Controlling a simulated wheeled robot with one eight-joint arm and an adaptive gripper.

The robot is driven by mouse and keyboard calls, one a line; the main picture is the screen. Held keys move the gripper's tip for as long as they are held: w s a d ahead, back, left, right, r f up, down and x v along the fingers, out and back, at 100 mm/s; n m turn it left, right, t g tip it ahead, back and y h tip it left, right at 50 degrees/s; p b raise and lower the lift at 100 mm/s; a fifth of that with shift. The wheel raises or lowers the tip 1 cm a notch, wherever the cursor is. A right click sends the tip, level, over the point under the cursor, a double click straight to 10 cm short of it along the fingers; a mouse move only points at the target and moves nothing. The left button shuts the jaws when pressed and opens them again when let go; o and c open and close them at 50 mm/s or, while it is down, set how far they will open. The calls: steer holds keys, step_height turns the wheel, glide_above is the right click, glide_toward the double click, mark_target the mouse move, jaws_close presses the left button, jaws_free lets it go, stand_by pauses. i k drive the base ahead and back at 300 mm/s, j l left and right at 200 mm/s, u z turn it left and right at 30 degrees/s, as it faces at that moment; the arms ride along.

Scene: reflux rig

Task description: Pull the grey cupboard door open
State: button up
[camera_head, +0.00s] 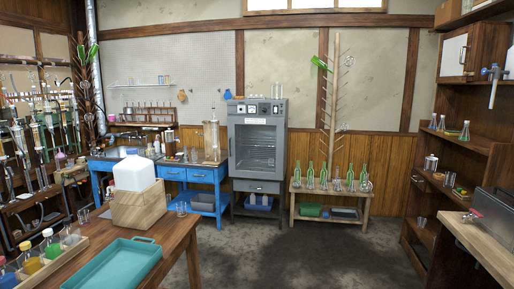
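The grey cupboard (257,188) stands against the back wall near the middle of the head view. Its front has a door with a dark glass window (256,146), through which shelves show. The door looks shut, flush in its frame. A small handle-like part seems to sit at the door's left edge, too small to tell clearly. Above the door is a panel with dials (257,109). My gripper is not in view.
A blue bench (205,175) stands left of the cupboard and a low bottle rack (330,195) right of it. A wooden table with a teal tray (115,265) fills the front left. Shelves and a bench (480,240) line the right. The middle floor (300,250) is clear.

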mark_target(281, 123)
steer(key=i+u, duration=0.2)
steer(key=i, duration=1.25)
steer(key=i+j, duration=0.1)
steer(key=i, duration=0.7)
steer(key=i+z, duration=0.1)
steer(key=i, duration=0.75)
steer(key=i+j, duration=0.1)
steer(key=i, duration=0.7)
steer(key=i+j+z, duration=0.1)
steer(key=i, duration=0.75)
steer(key=i+l+z, duration=0.15)
steer(key=z, duration=0.15)
steer(key=i+j+u, duration=0.1)
steer(key=j+u, duration=0.15)
